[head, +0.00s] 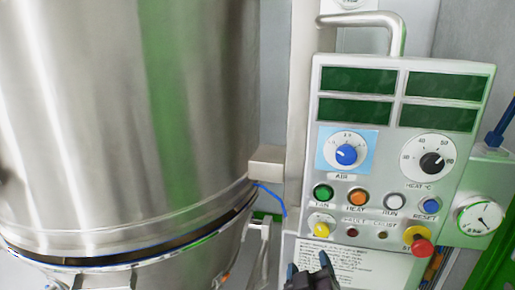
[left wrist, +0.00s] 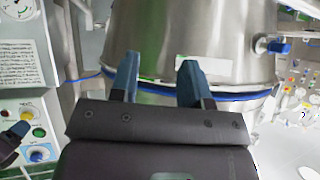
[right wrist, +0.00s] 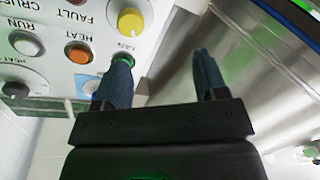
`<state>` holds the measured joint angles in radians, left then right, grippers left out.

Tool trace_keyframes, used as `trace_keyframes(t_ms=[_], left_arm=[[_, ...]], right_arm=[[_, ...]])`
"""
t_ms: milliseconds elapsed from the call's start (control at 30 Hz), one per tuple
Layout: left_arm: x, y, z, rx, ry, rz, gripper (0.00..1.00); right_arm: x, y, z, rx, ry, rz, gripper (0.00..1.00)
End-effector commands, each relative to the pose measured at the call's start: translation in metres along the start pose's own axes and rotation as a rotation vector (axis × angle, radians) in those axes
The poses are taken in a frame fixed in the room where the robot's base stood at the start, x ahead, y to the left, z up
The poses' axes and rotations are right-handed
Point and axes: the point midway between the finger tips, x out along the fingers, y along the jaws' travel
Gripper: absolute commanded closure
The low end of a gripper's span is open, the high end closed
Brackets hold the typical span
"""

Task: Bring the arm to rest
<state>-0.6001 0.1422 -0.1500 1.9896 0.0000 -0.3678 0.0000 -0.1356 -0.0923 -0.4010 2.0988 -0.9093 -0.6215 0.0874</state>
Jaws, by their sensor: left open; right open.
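My right gripper (head: 308,266) is at the bottom of the head view, in front of the label sheet under the control panel (head: 390,148). In the right wrist view its two blue-grey fingers (right wrist: 161,62) stand apart with nothing between them. One finger overlaps the panel's green button in that picture; I cannot tell whether they touch. My left gripper (left wrist: 158,72) shows in the left wrist view, open and empty, with the steel vessel (left wrist: 225,40) behind its fingers. The left gripper is not seen in the head view.
The large steel vessel (head: 110,110) fills the left of the head view, with a blue-edged seam (head: 120,262) low down. The panel carries knobs, lit buttons, a red stop button (head: 421,247) and a handle (head: 398,25). A gauge (head: 480,216) sits at its right.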

Motion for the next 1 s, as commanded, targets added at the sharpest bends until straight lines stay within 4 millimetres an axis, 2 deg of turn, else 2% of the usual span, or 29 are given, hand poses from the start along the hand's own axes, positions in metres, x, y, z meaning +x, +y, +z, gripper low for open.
trace_keyframes(t_ms=[167,267,367,500,633,700,800,1000], left_arm=[[-0.001,0.000,0.001,0.001,-0.003,0.000,0.57],[-0.001,0.000,0.002,0.001,-0.003,0.000,0.57],[-0.001,0.000,0.002,0.001,-0.004,-0.001,0.57],[-0.001,-0.001,0.003,0.001,-0.005,-0.001,0.57],[-0.001,0.000,0.003,0.001,-0.006,-0.001,0.57],[-0.001,0.000,0.003,0.001,-0.006,-0.001,0.57],[-0.001,0.000,0.003,0.001,-0.006,-0.001,0.57],[-0.001,0.000,0.003,0.000,-0.006,-0.001,0.57]], right_arm=[[-0.002,-0.016,0.045,0.142,-0.019,-0.144,0.34],[-0.011,-0.021,0.083,0.231,-0.057,-0.207,0.34],[-0.027,-0.021,0.128,0.322,-0.115,-0.253,0.34],[-0.065,-0.011,0.204,0.441,-0.235,-0.283,0.34],[-0.101,0.001,0.257,0.480,-0.341,-0.280,0.34],[-0.117,0.007,0.277,0.467,-0.384,-0.275,0.34],[-0.135,0.011,0.294,0.449,-0.425,-0.273,0.34],[-0.146,0.010,0.302,0.446,-0.448,-0.275,0.34]])
